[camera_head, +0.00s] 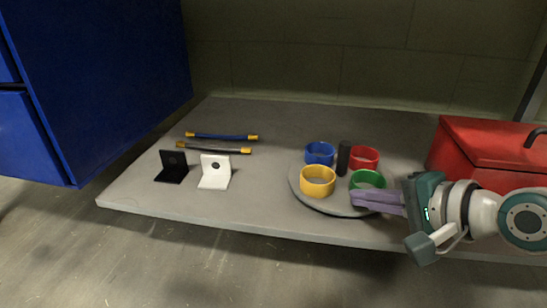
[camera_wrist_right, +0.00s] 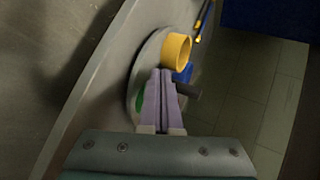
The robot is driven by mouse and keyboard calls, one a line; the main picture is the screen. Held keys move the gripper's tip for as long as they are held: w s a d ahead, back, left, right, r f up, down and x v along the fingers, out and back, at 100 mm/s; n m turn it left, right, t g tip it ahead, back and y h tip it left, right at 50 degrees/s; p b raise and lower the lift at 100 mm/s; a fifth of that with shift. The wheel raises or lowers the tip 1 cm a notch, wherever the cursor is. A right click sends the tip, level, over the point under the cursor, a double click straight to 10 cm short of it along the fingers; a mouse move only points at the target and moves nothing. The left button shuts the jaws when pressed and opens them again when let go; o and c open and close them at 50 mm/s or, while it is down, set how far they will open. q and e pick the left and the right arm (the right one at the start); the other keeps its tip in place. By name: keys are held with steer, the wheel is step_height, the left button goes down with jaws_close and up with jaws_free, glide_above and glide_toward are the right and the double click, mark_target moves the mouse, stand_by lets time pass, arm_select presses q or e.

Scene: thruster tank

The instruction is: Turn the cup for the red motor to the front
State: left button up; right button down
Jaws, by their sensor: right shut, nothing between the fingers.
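A round grey turntable (camera_head: 307,200) carries a blue cup (camera_head: 320,153) at the back left, a red cup (camera_head: 365,158) at the back right, a yellow cup (camera_head: 318,182) at the front left and a green cup (camera_head: 367,179) at the front right. A dark post (camera_head: 343,158) stands among them. My right gripper (camera_head: 354,199) is shut and empty at the front right of the turntable, beside the green cup and partly covering it. In the right wrist view its fingers (camera_wrist_right: 161,75) point toward the yellow cup (camera_wrist_right: 176,50). I cannot tell whether they touch a cup. My left gripper is not in view.
A red toolbox (camera_head: 480,150) stands at the right of the table (camera_head: 260,213). Left of the turntable lie a black bracket (camera_head: 173,170), a white bracket (camera_head: 214,180) and two yellow-ended cables (camera_head: 222,137). A blue cabinet (camera_head: 100,80) is at the left.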

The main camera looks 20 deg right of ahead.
mark_target(333, 182)
steer(key=shift+w+a+b, duration=0.25)
steer(key=shift+w+b, duration=0.2)
steer(key=shift+w, duration=0.55)
steer(key=shift+w+a+b, duration=0.2)
steer(key=shift+w+b, duration=0.2)
steer(key=shift+w, duration=0.55)
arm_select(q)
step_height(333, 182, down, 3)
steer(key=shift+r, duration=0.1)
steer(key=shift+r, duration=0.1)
arm_select(e)
steer(key=shift+a+r+m+h+p, duration=0.15)
steer(key=shift+m+h+p, duration=0.15)
steer(key=shift+p, duration=0.35)
steer(key=shift+w+a+m+p, duration=0.1)
steer(key=shift+a+m+p, duration=0.05)
steer(key=shift+m+p, duration=0.15)
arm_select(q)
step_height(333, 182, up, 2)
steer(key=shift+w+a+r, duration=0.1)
arm_select(e)
steer(key=shift+h, duration=0.4)
arm_select(q)
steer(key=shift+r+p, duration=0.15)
steer(key=shift+p, duration=0.3)
arm_select(e)
steer(key=shift+m, duration=0.3)
